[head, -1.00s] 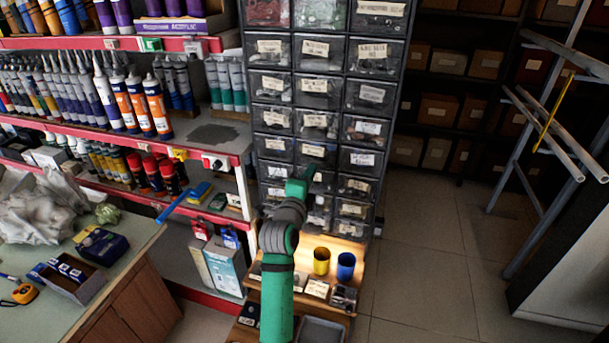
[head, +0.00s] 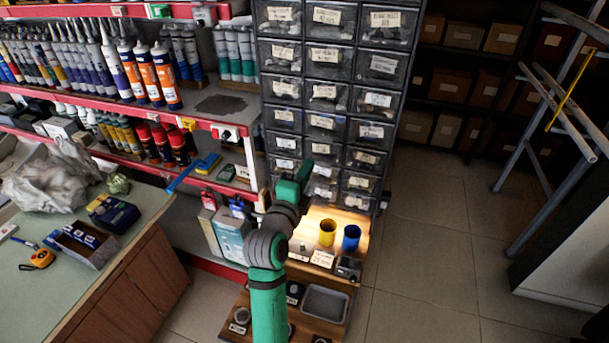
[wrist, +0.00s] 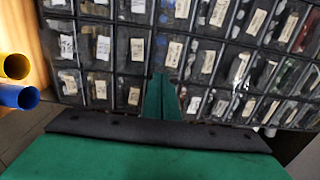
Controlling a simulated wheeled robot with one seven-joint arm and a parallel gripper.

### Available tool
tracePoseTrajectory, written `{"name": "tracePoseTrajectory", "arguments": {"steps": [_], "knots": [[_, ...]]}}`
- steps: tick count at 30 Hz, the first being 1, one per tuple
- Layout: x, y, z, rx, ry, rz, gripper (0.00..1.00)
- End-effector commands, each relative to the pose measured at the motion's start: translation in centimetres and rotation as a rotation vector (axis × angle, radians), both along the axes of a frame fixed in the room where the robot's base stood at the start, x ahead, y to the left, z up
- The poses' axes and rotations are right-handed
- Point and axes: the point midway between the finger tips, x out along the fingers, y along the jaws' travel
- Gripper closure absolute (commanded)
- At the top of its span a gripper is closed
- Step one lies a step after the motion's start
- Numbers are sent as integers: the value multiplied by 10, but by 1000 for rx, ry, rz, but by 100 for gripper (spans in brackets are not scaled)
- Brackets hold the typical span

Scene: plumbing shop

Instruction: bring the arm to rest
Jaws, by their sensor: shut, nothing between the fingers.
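My green and grey arm reaches up from the bottom of the head view. My gripper (head: 305,172) is at its far end, in front of the labelled drawer cabinet (head: 330,55). In the wrist view, my gripper (wrist: 162,98) has its two green fingers together with nothing between them. The drawer fronts (wrist: 130,47) fill the background beyond the fingertips. I cannot tell the exact gap between the fingertips and the drawers.
A yellow cup (head: 327,233) and a blue cup (head: 351,238) stand on the lit wooden shelf below the cabinet. A grey tray (head: 325,303) sits lower. A green-topped counter (head: 75,262) is at left, and tiled floor (head: 430,270) is open at right.

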Motion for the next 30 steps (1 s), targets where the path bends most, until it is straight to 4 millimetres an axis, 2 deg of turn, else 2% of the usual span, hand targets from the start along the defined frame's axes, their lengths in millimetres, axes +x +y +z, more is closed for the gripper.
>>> {"name": "tracePoseTrajectory", "arguments": {"steps": [3,8,14,17,20,26,30], "knots": [[-14,6,-1,-1,1,4,100],[-22,8,0,-1,0,3,100],[-26,-2,-9,-30,12,-3,100],[-34,-9,-29,-107,33,12,100],[-50,-13,-58,-224,64,45,100],[-93,-22,-117,-473,125,122,100],[-129,-29,-153,-628,163,174,100]]}}
